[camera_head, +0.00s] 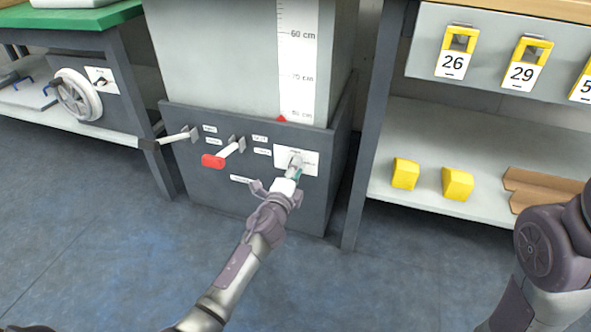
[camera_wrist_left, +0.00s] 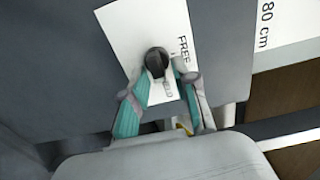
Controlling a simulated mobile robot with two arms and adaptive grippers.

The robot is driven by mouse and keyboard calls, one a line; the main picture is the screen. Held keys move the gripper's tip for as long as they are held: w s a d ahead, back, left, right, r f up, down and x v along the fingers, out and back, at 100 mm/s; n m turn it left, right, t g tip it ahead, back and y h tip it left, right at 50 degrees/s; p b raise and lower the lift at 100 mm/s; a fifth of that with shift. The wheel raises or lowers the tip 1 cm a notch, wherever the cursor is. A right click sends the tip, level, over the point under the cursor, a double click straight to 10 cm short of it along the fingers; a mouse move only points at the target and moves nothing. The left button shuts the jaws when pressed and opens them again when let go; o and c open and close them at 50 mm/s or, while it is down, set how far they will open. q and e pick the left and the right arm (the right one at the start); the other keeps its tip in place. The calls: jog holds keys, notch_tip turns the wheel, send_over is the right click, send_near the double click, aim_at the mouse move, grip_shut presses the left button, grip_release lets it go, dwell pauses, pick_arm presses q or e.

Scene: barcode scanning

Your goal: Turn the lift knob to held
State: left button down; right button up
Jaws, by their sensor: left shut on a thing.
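The lift knob (camera_wrist_left: 156,62) is a dark round knob on a white label plate, which reads "FREE" near the top and, partly covered, "HELD" lower down. In the head view the white plate (camera_head: 310,158) is at the right of the dark grey panel, and the gripper partly hides the knob. My left gripper (camera_head: 295,172) reaches up to the plate. In the wrist view its teal-padded fingers (camera_wrist_left: 167,80) close on the knob from both sides. The knob's exact pointing direction is hard to tell. My right gripper is out of view.
Left of the knob on the same panel are a red-ended lever (camera_head: 214,161) and a dark-ended lever (camera_head: 150,144). A height scale (camera_head: 297,60) rises above. A bench (camera_head: 395,190) with yellow blocks stands right; a handwheel (camera_head: 78,95) is at left.

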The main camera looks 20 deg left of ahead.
pick_arm(q)
jog(key=shift+f, duration=0.1)
jog(key=c, duration=1.2)
grip_release()
jog(key=s, duration=1.2)
jog(key=shift+a, duration=0.2)
